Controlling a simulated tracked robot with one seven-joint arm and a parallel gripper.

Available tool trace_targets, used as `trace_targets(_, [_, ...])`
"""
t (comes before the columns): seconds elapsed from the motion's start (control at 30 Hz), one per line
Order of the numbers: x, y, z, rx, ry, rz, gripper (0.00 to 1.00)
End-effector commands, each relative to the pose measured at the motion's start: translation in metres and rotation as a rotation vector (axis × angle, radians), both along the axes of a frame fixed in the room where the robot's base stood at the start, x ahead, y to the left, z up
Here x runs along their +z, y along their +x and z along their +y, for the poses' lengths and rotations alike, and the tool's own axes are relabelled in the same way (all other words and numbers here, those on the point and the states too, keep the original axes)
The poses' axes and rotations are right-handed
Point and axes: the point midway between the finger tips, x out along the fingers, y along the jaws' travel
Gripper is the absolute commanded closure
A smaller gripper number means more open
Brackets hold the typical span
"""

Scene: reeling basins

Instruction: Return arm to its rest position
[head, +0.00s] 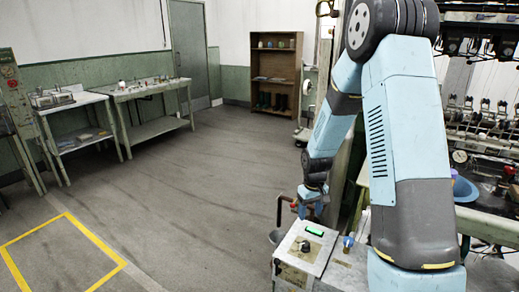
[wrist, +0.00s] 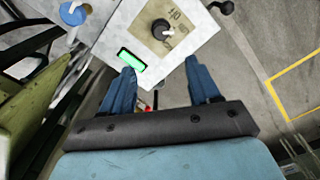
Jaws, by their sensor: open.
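My arm is light blue with dark joints and reaches down on the right of the head view. My gripper (wrist: 160,80) shows in the wrist view with two blue fingers apart and nothing between them. In the head view my gripper (head: 309,203) hangs close behind the control box, with its fingertips partly hidden. The pale control box (head: 301,250) has a green lit display (head: 314,231) and a dark knob (head: 305,246). In the wrist view the display (wrist: 131,60) lies near the left fingertip, and the knob (wrist: 160,29) lies beyond the fingers.
A blue-topped valve or knob (head: 348,241) stands right of the box. Reeling machinery (head: 485,130) fills the right side. A wooden shelf (head: 276,72) and work tables (head: 150,92) stand along the walls. The floor (head: 200,180) between is clear, with yellow marking (head: 95,240) at left.

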Motion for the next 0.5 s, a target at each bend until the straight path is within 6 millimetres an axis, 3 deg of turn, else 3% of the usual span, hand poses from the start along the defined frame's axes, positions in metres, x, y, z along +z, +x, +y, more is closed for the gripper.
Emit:
trace_targets(0.17, [0.052,-0.009,0.0,-0.026,-0.01,-0.05,0.39])
trace_targets(0.5, [0.149,-0.048,0.001,-0.088,-0.021,-0.147,0.39])
